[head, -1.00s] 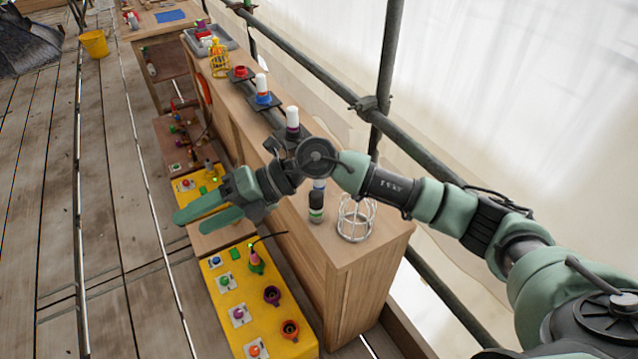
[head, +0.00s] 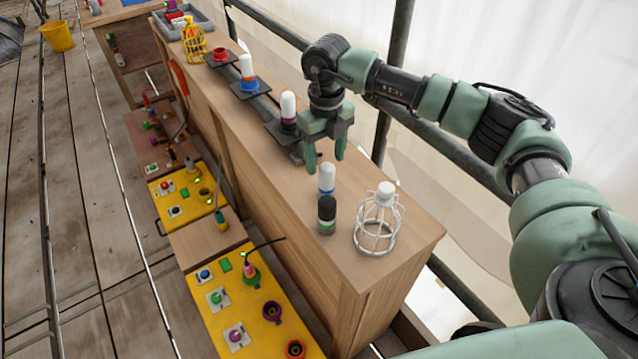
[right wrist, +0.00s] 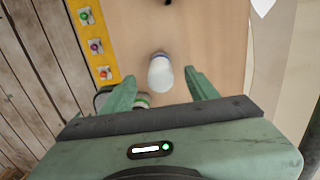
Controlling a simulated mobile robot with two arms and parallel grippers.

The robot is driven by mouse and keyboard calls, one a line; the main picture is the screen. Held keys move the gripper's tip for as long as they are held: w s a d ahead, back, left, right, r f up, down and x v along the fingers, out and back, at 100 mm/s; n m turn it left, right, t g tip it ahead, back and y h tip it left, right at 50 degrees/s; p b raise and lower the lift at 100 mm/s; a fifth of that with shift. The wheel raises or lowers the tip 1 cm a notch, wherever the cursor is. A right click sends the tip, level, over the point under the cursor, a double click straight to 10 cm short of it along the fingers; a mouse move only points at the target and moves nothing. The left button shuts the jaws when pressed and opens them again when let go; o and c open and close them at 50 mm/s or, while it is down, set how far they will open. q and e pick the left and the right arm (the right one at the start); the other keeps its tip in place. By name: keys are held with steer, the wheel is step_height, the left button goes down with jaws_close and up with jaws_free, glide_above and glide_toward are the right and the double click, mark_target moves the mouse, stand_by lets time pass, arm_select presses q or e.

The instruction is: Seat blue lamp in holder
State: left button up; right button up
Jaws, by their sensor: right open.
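A white-topped lamp with a blue lower band (head: 327,180) stands on the wooden bench top. A dark cylinder with a green band (head: 326,216) stands just in front of it. My right gripper (head: 326,166) is open and points down, just above and behind the white lamp. In the right wrist view the lamp (right wrist: 160,74) shows ahead of and between the spread fingertips (right wrist: 160,84), not gripped. A blue holder (head: 248,87) with a white cylinder in it, a purple-collared white cylinder (head: 288,110) and a red holder (head: 219,56) stand further back. My left gripper is out of view.
A white wire cage (head: 376,222) stands right of the lamp, near the bench end. A yellow cage (head: 194,40) and a grey tray (head: 180,22) are at the far end. A yellow panel (head: 228,300) with buttons and sockets lies below left. Scaffold poles (head: 392,80) run behind.

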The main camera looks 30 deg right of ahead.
mark_target(326, 181)
steer(key=shift+s+f, duration=0.35)
steer(key=shift+f, duration=0.1)
steer(key=shift+s+f+p, duration=0.1)
steer(key=shift+f+p, duration=0.4)
steer(key=shift+f, duration=0.4)
step_height(326, 181, down, 4)
steer(key=shift+r+p, duration=0.1)
steer(key=shift+p, duration=0.6)
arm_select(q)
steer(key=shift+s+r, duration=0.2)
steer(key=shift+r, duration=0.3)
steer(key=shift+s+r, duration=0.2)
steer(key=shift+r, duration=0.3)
arm_select(e)
steer(key=shift+f, duration=0.55)
jaws_close()
